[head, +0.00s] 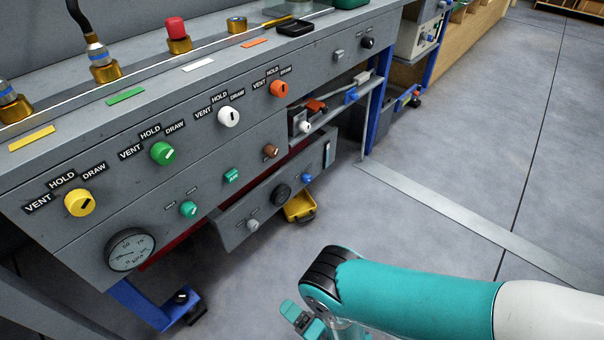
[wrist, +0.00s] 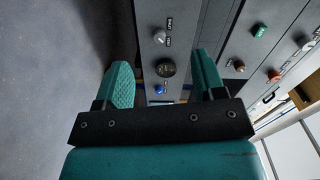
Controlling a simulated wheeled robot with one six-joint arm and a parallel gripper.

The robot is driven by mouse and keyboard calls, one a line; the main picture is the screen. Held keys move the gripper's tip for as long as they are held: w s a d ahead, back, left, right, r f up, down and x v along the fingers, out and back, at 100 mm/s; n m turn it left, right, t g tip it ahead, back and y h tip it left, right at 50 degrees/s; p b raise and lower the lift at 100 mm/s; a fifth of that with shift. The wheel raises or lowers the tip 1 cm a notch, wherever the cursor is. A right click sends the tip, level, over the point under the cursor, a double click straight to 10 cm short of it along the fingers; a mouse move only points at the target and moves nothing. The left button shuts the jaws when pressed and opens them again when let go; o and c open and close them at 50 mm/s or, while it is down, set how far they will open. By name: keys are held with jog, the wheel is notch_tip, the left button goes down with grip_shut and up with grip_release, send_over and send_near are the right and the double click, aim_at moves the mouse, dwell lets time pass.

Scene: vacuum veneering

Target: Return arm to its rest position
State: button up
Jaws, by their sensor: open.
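My arm, teal and white, reaches in from the lower right in the head view, over the grey floor. My gripper (head: 302,318) is partly cut off by the bottom edge there, below and in front of the console. In the wrist view my gripper (wrist: 163,88) has its two teal fingers apart with nothing held between them. The lower panel of the console, with a grey knob (wrist: 159,36), a black dial (wrist: 167,68) and a blue knob (wrist: 159,89), shows beyond the gap. The fingers appear clear of the panel.
The grey console (head: 190,130) carries yellow (head: 80,203), green (head: 163,153), white (head: 231,116) and orange (head: 279,88) selector knobs. A pressure gauge (head: 130,250) sits at its lower left. A yellow bin (head: 299,207) is under the lower panel. Open floor (head: 440,140) lies to the right.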

jog(key=w+a+r+n+g+h, duration=0.1)
jog(key=w+a+r+h, duration=0.1)
jog(key=w+a+r, duration=0.7)
jog(key=w+d+r+n+g+h, duration=0.15)
jog(key=w+r, duration=0.25)
jog(key=r, duration=0.5)
jog(key=w+d+r+n+g+h, duration=0.15)
jog(key=w+r, duration=0.25)
jog(key=r, duration=0.5)
jog(key=s+d+r+n+g+h, duration=0.1)
jog(key=s+d+r+n+g, duration=0.1)
jog(key=d+r, duration=0.4)
jog(key=s+d+r+n+g, duration=0.2)
jog(key=d+r, duration=0.1)
jog(key=r, duration=0.6)
jog(key=s+d+r+n+g+h, duration=0.2)
jog(key=s+d+r, duration=0.2)
jog(key=s+d, duration=0.4)
jog(key=s+d+r+n+g+h, duration=0.1)
jog(key=s+d+r+n, duration=0.2)
jog(key=s+d+r, duration=0.5)
notch_tip(320, 180, up, 32)
jog(key=s+a+p, duration=0.1)
jog(key=s+p, duration=0.1)
jog(key=p, duration=3.3)
jog(key=shift+s+a+f, duration=0.15)
jog(key=shift+s+a, duration=0.05)
jog(key=shift+a, duration=0.05)
